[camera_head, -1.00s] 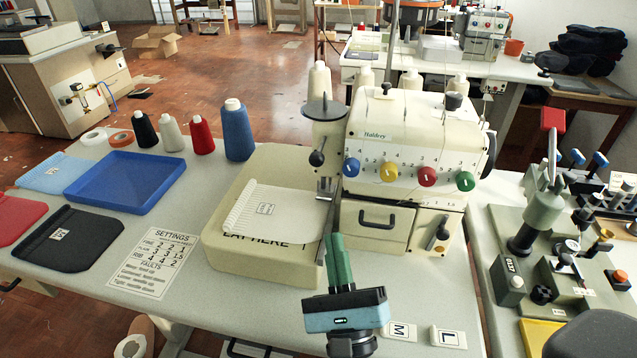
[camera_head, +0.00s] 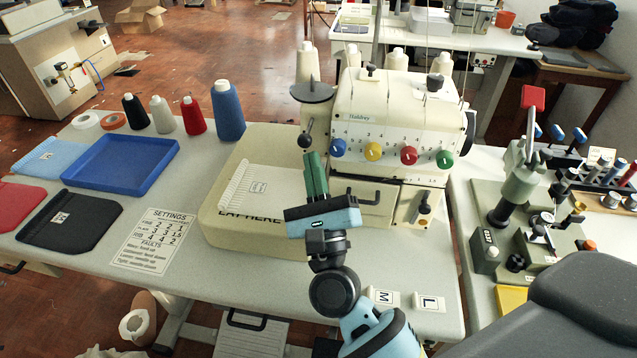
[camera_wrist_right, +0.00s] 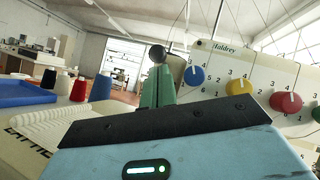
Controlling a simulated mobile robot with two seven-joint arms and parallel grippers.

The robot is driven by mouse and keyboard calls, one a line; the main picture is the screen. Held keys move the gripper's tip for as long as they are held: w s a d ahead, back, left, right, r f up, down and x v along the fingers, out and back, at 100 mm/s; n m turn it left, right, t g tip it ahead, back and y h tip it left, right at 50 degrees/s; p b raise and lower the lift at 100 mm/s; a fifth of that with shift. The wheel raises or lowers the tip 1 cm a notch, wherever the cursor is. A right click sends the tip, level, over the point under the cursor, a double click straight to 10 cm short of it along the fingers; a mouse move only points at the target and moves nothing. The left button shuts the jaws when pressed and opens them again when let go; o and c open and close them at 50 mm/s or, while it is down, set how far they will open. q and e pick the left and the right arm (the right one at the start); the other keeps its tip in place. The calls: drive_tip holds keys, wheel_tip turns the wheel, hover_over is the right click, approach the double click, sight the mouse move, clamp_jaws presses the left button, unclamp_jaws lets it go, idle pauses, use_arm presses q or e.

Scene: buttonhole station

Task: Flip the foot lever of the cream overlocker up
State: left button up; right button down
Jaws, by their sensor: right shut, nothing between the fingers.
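The cream overlocker (camera_head: 392,122) stands on the grey table, with blue, yellow, red and green dials on its front. A short lever with a black ball knob (camera_head: 305,140) hangs down at the left end of its head. The ball also shows in the right wrist view (camera_wrist_right: 157,53). My right gripper (camera_head: 314,156) has green fingers, shut and empty, pointing up just below the ball. In the wrist view the fingertips (camera_wrist_right: 158,72) overlap the ball's lower side; I cannot tell whether they touch. My left gripper is not in view.
A second lever (camera_head: 425,207) sits low on the overlocker's right front. Ribbed cream fabric (camera_head: 262,187) lies left of my fingers. A blue tray (camera_head: 122,184), thread cones and a settings card (camera_head: 155,240) are further left. A green-grey machine (camera_head: 520,205) stands right.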

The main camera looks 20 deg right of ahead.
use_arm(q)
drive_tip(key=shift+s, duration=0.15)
use_arm(e)
drive_tip(key=shift+w+r, duration=0.1)
drive_tip(key=shift+w, duration=0.05)
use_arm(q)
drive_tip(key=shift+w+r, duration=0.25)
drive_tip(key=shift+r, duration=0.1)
use_arm(e)
drive_tip(key=shift+r, duration=0.35)
